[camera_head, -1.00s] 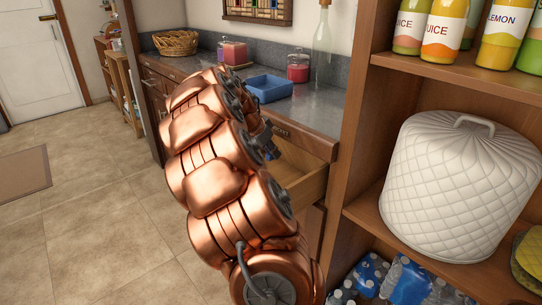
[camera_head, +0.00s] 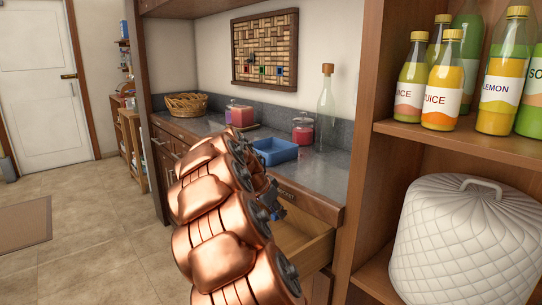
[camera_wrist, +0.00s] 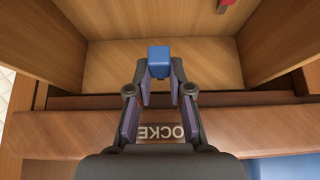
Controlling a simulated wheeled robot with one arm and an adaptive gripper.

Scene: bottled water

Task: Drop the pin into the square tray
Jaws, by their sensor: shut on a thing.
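The pin (camera_wrist: 158,55) shows a blue, block-like end in the wrist view, between the tips of my gripper (camera_wrist: 160,72). The gripper is shut on it, over the open drawer. In the head view my gripper (camera_head: 275,208) is partly hidden behind my copper arm, beside the drawer front. The blue square tray (camera_head: 276,151) sits on the grey counter, above and behind the gripper. Part of a blue surface, likely the tray (camera_wrist: 288,169), shows at the lower right of the wrist view.
The drawer (camera_head: 308,246) stands open below the counter. A small red thing (camera_wrist: 227,4) is at its far side. A red jar (camera_head: 303,130) and a glass bottle (camera_head: 326,112) stand near the tray. A shelf unit with juice bottles (camera_head: 443,85) is on the right.

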